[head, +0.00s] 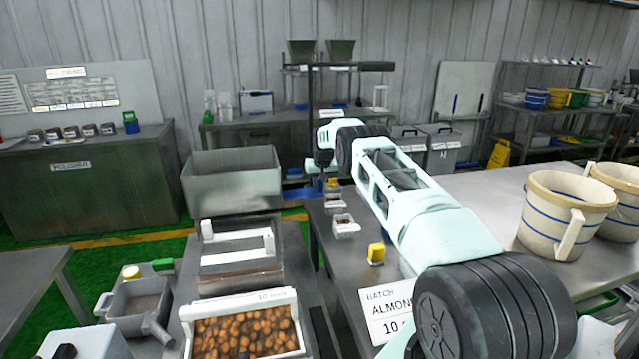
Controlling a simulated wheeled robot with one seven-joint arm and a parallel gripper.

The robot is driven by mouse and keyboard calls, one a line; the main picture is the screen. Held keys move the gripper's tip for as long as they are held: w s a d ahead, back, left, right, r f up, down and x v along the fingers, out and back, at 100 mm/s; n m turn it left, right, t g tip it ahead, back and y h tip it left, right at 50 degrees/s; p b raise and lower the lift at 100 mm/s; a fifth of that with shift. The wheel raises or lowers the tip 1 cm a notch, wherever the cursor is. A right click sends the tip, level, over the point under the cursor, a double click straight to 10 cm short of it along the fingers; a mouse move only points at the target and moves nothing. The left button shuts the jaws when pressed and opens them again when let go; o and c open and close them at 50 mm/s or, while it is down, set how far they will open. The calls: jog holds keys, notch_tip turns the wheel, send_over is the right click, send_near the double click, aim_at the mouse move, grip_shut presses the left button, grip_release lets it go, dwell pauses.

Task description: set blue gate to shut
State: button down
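My arm reaches from the lower right away toward the middle of the head view. My gripper (322,158) is at its far end, small and dark, above the far end of the central bench. Its fingers are too small and too covered by the wrist to tell whether they are open or shut. A blue part (303,194), which may be the blue gate, shows low beyond the grey metal hopper, below and left of my gripper. It is partly hidden, and I cannot tell its position or whether my gripper touches it.
A grey open hopper (232,178) stands left of my gripper. A white-rimmed tray of brown nuts (246,333) is in front. Cream buckets (562,212) stand on the right table.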

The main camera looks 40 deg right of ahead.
aim_at(301, 191)
jog(key=w+a+b, duration=0.2)
jog(key=a, duration=0.1)
jog(key=w+a+b, duration=0.1)
jog(key=shift+a+f, duration=0.2)
jog(key=shift+a, duration=0.15)
jog(key=shift+w+a+r, duration=0.2)
jog(key=shift+a+r, duration=0.05)
jog(key=shift+a, duration=0.2)
jog(key=c, duration=1.3)
grip_release()
jog(key=shift+a, duration=0.1)
jog(key=shift+s+r, duration=0.1)
jog(key=shift+r, duration=0.15)
jog(key=b+v, duration=0.3)
jog(key=v, duration=1.3)
jog(key=shift+s+r+b, duration=0.15)
jog(key=shift+r+b, duration=0.2)
jog(key=shift+b, duration=0.05)
